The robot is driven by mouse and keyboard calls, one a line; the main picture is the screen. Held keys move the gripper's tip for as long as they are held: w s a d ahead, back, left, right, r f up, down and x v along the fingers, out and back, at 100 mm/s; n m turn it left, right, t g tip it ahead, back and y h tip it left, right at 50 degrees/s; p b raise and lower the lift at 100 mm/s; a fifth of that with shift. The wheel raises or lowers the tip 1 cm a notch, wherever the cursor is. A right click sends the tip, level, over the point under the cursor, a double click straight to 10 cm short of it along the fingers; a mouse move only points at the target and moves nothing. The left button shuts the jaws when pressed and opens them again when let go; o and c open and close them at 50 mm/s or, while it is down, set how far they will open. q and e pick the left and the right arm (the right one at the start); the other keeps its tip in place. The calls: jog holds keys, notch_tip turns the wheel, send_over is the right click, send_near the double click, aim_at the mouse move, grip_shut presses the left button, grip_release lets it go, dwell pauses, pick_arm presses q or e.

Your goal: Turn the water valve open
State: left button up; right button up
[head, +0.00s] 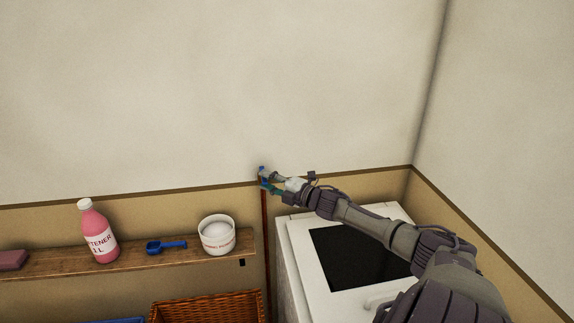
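The water valve (262,171) is a small fitting with a blue part, on the wall at the top of a thin reddish-brown pipe (264,235). My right gripper (271,182) reaches in from the lower right, and its fingertips are at the valve. The gripper is small in the picture and overlaps the valve, so I cannot tell whether the fingers touch or grip it. My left gripper is not in view.
A white machine with a dark top panel (350,262) stands below my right arm. A wooden shelf (140,262) at left holds a pink bottle (97,232), a blue scoop (165,247) and a white tub (217,238). A wicker basket (207,308) sits below.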

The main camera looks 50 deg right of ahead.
jog(key=s+d, duration=0.1)
jog(key=s, duration=0.9)
jog(key=shift+s, duration=0.4)
